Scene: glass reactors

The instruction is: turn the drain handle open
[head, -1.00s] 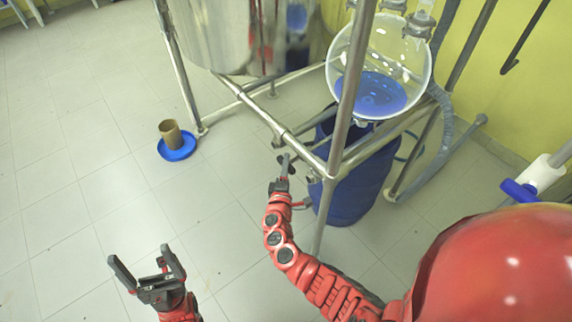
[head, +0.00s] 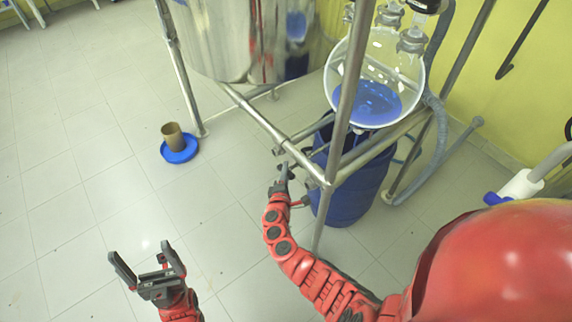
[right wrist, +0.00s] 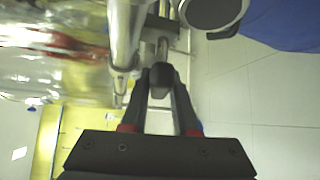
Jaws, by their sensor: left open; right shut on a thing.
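My right gripper (head: 283,172) is beside the metal frame below the glass reactor in the head view. In the right wrist view its dark fingers (right wrist: 161,80) are closed around a small dark piece, which I take to be the drain handle (right wrist: 162,76), next to metal pipework (right wrist: 123,40). In the head view the handle is mostly hidden by the gripper. The round glass reactor (head: 375,75) holds blue liquid (head: 367,104) at its bottom. My left gripper (head: 142,262) is open and empty, low at the left over the floor.
A blue drum (head: 345,195) stands under the reactor behind the frame's bars (head: 262,122). A steel vessel (head: 230,45) is at the back. A brown cup (head: 172,135) stands on a blue dish (head: 180,152) on the floor.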

